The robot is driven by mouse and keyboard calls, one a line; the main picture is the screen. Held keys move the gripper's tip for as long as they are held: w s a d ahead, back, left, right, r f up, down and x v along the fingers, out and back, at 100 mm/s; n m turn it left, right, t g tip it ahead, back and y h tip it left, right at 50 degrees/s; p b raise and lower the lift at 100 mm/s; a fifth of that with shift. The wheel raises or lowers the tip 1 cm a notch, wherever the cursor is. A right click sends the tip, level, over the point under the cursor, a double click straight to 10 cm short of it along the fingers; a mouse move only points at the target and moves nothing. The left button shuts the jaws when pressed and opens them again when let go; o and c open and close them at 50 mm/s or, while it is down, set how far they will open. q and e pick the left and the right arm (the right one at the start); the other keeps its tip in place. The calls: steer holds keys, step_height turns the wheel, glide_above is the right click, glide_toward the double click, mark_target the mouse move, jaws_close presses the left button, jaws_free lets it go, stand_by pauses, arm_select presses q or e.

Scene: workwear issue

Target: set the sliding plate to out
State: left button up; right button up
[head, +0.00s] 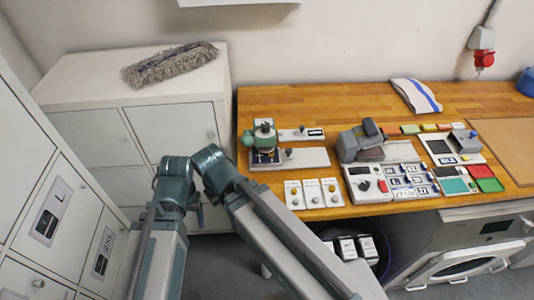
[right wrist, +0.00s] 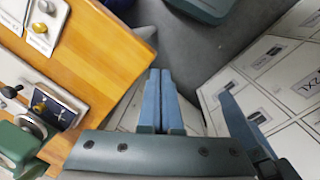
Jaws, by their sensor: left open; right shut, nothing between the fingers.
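A green press (head: 263,136) stands at the left end of the worktop, on a long white base (head: 310,158). A dark-edged plate (head: 262,158), which looks like the sliding plate, lies at the base's left end under the press. A black knob (head: 289,153) stands beside it; the base's right part is bare. The right wrist view also shows the plate (right wrist: 62,106) and part of the press (right wrist: 22,138). My left gripper (head: 172,196) is open, left of the worktop and mostly hidden by its arm. My right gripper (right wrist: 160,74) is shut and empty, clear of the press.
A second white strip with a knob (head: 299,134) lies behind the base. Three white knob cards (head: 312,194) lie in front. A grey device (head: 361,142) and several small panels fill the right. White lockers (head: 90,210) stand at left, with a mop head (head: 170,66) on top.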

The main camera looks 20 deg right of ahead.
steer(key=shift+o, duration=1.2)
steer(key=shift+w+d+r, duration=0.15)
steer(key=shift+w+r, duration=0.1)
steer(key=o, duration=0.5)
steer(key=w+d+r+p, duration=0.1)
steer(key=w+p, duration=0.1)
steer(key=w+d+r+p, duration=0.1)
steer(key=w+d+r, duration=0.1)
steer(key=shift+w+d+r+p, duration=0.15)
steer(key=shift+p, duration=0.25)
steer(key=shift+o, duration=1)
steer(key=w+d+r+p, duration=0.4)
steer(key=w+d, duration=0.1)
steer(key=d, duration=0.2)
steer(key=shift+w+y, duration=0.35)
steer(key=shift+y, duration=0.05)
step_height(320, 180, up, 3)
steer(key=n+p, duration=0.2)
steer(key=p, duration=0.1)
glide_above(289, 150)
step_height(289, 150, down, 14)
steer(key=b, duration=1.3)
steer(key=shift+w+r+b, duration=0.1)
steer(key=shift+b, duration=0.2)
steer(key=shift+r, duration=0.1)
steer(key=shift+c, duration=0.3)
jaws_close()
